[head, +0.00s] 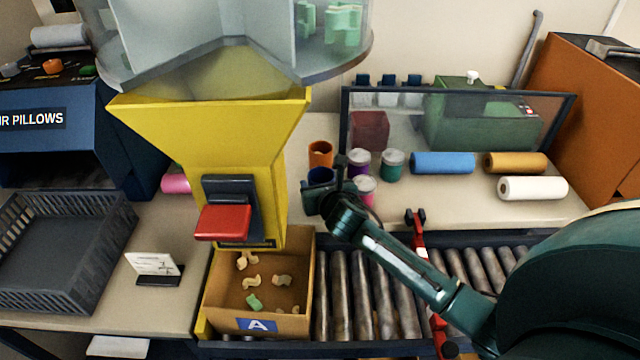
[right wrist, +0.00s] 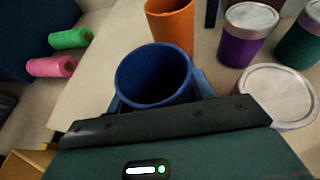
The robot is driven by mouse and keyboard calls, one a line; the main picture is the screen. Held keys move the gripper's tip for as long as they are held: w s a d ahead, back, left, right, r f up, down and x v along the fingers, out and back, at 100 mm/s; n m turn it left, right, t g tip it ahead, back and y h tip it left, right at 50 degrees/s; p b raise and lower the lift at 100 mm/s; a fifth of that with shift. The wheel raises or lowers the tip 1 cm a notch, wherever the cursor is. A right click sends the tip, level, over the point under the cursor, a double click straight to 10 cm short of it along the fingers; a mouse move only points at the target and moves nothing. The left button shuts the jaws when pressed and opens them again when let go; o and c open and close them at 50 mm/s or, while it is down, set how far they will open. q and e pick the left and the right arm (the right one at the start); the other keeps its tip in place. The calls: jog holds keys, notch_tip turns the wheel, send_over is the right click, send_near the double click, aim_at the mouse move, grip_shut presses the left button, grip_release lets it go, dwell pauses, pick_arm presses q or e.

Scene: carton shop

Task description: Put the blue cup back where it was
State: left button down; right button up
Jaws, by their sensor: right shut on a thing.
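The blue cup (head: 320,175) is at my right gripper (head: 325,195) in the head view, in front of an orange cup (head: 320,153). In the right wrist view the open-topped blue cup (right wrist: 152,75) sits upright between the fingers, and it looks empty. My right gripper is shut on it. The orange cup (right wrist: 171,24) stands just beyond it. Whether the blue cup touches the table is hidden by the gripper. My left gripper is not in view.
Lidded purple (head: 358,161), teal (head: 391,165) and pink (head: 364,190) jars stand close to the right of the cup. The yellow hopper (head: 235,140) is to the left. A carton (head: 212,290) with packing pieces and a roller conveyor (head: 365,290) lie in front.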

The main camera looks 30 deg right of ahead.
jog(key=o, duration=1)
jog(key=shift+c, duration=0.2)
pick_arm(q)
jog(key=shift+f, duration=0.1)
pick_arm(e)
jog(key=shift+r, duration=0.15)
pick_arm(q)
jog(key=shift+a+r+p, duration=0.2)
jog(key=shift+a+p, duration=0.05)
jog(key=shift+p, duration=0.4)
pick_arm(e)
jog(key=v, duration=1.2)
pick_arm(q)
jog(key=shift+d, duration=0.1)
